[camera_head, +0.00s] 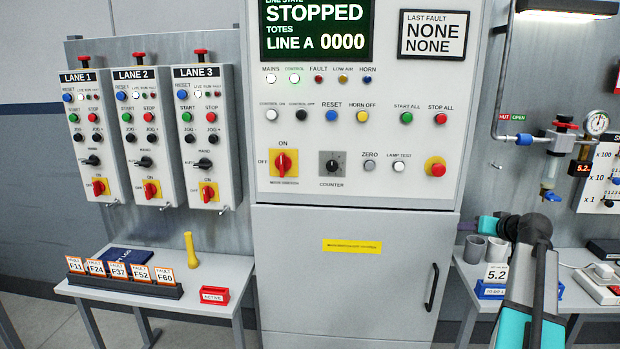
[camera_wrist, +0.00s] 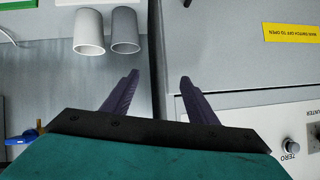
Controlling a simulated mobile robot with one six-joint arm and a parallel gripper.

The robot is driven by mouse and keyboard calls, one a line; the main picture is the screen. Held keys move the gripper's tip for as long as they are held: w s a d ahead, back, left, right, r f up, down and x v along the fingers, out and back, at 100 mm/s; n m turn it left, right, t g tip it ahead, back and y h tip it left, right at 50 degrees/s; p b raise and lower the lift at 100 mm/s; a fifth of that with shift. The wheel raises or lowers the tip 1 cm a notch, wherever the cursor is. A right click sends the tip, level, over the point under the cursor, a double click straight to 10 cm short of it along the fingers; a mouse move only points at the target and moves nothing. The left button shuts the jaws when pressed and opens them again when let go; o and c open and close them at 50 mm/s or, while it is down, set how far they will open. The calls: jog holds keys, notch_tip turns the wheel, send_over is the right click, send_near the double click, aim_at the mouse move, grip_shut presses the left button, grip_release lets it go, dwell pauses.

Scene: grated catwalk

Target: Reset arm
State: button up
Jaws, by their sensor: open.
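My gripper shows in the wrist view (camera_wrist: 160,95) with its two dark fingers spread apart and nothing between them. The cabinet's grey front lies beyond the right finger, and two cups stand beyond the left one. In the head view my arm reaches up at the right, in front of the right side table. The teal end of my gripper (camera_head: 488,224) points left, beside the cabinet's right edge. The fingertips are hard to make out there.
A control cabinet (camera_head: 345,270) with a handle stands in the middle. The left table holds fault cards (camera_head: 113,271), a yellow object (camera_head: 191,250) and a red ACTIVE holder (camera_head: 214,297).

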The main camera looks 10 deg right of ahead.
jog(key=w+a+f+n+g+y, duration=0.1)
jog(key=w+a+f+g+y, duration=0.1)
jog(key=a+f, duration=0.85)
jog(key=w+a+f+g+y, duration=0.1)
jog(key=a+f+g, duration=0.1)
jog(key=a+f, duration=0.9)
jog(key=s+a+f+n+g, duration=0.15)
jog(key=s+a+f, duration=0.25)
jog(key=a+f, duration=0.45)
jog(key=s+a+f+n+g, duration=0.1)
jog(key=s+a+f+g, duration=0.35)
jog(key=a, duration=0.75)
jog(key=s+a+f+n+g+h, duration=0.1)
jog(key=s+a+f+g, duration=0.1)
jog(key=s+a+f, duration=0.75)
jog(key=s+f+g+p, duration=0.1)
jog(key=s+f, duration=0.4)
jog(key=s, duration=0.3)
jog(key=s+f+g+p, duration=0.1)
jog(key=s+f+g, duration=0.1)
jog(key=s+f, duration=0.3)
jog(key=s+f+g+p, duration=0.1)
jog(key=s+f+g, duration=0.1)
jog(key=s+f, duration=0.4)
jog(key=s, duration=0.5)
jog(key=shift+s+d, duration=0.3)
jog(key=shift+d, duration=0.05)
jog(key=shift+r, duration=0.1)
